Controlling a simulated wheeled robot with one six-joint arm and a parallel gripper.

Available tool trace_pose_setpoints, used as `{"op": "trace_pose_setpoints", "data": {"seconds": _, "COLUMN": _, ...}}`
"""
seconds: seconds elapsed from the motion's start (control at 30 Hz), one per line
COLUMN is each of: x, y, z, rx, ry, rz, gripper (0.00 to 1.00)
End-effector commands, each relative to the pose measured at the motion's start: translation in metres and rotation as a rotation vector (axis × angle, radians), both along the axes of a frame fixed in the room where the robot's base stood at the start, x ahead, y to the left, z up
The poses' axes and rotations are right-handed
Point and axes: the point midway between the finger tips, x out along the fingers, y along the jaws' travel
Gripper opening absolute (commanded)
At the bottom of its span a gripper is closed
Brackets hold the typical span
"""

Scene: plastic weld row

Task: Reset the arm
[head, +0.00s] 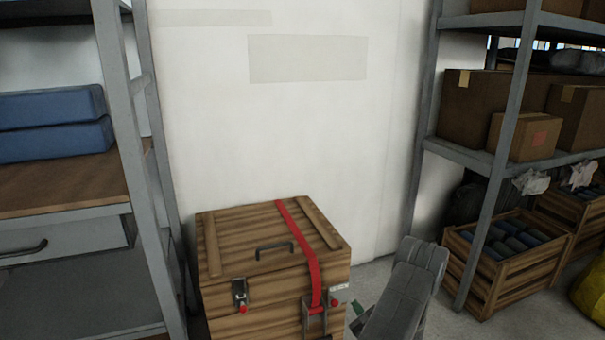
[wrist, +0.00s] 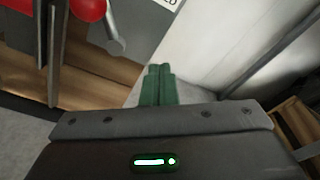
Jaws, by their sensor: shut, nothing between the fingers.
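My gripper (wrist: 160,70) shows in the wrist view as two green fingers pressed together with nothing between them. In the head view only a bit of its green (head: 357,323) shows beside my grey arm, just right of a wooden crate (head: 225,290). The crate has a closed lid with a dark handle, a red strap (head: 297,235) and metal latches with red knobs. In the wrist view the red knob (wrist: 88,9) and metal latch parts are close, at upper left. The fingers appear apart from them. The crate's lower part is cut off by the head view's bottom edge.
A grey shelf (head: 130,110) with blue cases (head: 55,125) stands at the left. A right shelf (head: 480,155) holds cardboard boxes, with slatted crates (head: 480,270) on the floor below. A white wall (head: 270,140) is behind the wooden crate. Some bare floor shows between crate and right shelf.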

Motion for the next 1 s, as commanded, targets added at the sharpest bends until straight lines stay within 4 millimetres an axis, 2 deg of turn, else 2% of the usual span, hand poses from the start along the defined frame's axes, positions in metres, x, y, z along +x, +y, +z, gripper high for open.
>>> {"op": "trace_pose_setpoints", "data": {"seconds": 0.33, "x": 0.006, "y": -0.015, "z": -0.02, "rx": 0.0, "ry": 0.001, "rz": -0.004, "gripper": 0.0}}
{"op": "trace_pose_setpoints", "data": {"seconds": 0.7, "x": -0.06, "y": -0.034, "z": -0.01, "rx": 0.001, "ry": 0.002, "rz": -0.006, "gripper": 0.0}}
{"op": "trace_pose_setpoints", "data": {"seconds": 0.83, "x": -0.076, "y": -0.038, "z": -0.009, "rx": 0.001, "ry": 0.001, "rz": -0.006, "gripper": 0.0}}
{"op": "trace_pose_setpoints", "data": {"seconds": 1.0, "x": -0.088, "y": -0.041, "z": -0.008, "rx": 0.0, "ry": 0.001, "rz": -0.004, "gripper": 0.0}}
